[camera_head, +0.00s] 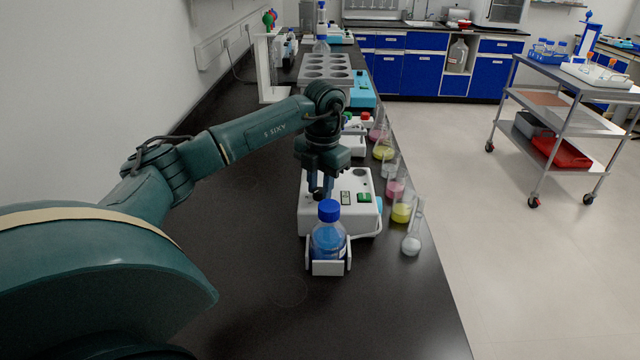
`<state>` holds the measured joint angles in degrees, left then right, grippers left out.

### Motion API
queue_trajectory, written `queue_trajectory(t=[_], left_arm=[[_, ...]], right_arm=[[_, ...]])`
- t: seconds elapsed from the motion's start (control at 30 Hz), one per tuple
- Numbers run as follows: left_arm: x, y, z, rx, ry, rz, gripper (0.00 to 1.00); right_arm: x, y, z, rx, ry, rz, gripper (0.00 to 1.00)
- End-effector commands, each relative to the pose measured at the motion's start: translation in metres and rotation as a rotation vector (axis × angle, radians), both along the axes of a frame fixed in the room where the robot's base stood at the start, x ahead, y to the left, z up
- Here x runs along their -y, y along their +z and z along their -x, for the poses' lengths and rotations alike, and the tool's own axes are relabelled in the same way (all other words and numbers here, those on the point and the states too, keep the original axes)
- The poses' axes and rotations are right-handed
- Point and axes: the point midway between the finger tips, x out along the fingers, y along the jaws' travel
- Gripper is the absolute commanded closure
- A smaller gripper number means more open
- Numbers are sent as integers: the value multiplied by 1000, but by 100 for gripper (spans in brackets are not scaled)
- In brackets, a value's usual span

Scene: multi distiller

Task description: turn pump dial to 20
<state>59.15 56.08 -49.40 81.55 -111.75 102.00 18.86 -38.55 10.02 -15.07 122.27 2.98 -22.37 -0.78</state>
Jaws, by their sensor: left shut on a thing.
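The pump (311,222) is a white box with a small display and a green switch (364,198) on its sloped front, standing on the black bench. My left gripper (320,192) reaches down over the left part of the pump's face, with its fingers shut on the pump dial. The dial is mostly hidden by the fingers, so its setting cannot be read. My right gripper is not in view.
A blue-capped bottle of blue liquid (328,242) stands in a white holder (328,268) just in front of the pump. Several flasks with coloured liquids, including a yellow one (402,211), line the bench's right side. A grey rack (325,68) stands farther back. The bench's left side is clear.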

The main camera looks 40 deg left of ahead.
Motion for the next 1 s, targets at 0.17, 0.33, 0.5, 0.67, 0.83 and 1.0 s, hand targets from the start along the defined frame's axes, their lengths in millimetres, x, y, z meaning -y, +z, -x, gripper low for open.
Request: queue_trajectory(t=[0.17,0.33,0.5,0.67,0.83,1.0], left_arm=[[0,2,0,2,-121,-2,96],[0,2,0,1,-276,-1,96],[0,2,1,1,-438,-2,96],[0,2,0,3,-590,-2,96],[0,2,1,3,-751,-1,96],[0,2,1,4,-912,-2,96]], right_arm=[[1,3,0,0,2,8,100],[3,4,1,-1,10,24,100],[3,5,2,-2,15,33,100],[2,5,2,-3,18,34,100],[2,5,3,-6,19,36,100],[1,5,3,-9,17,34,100]])
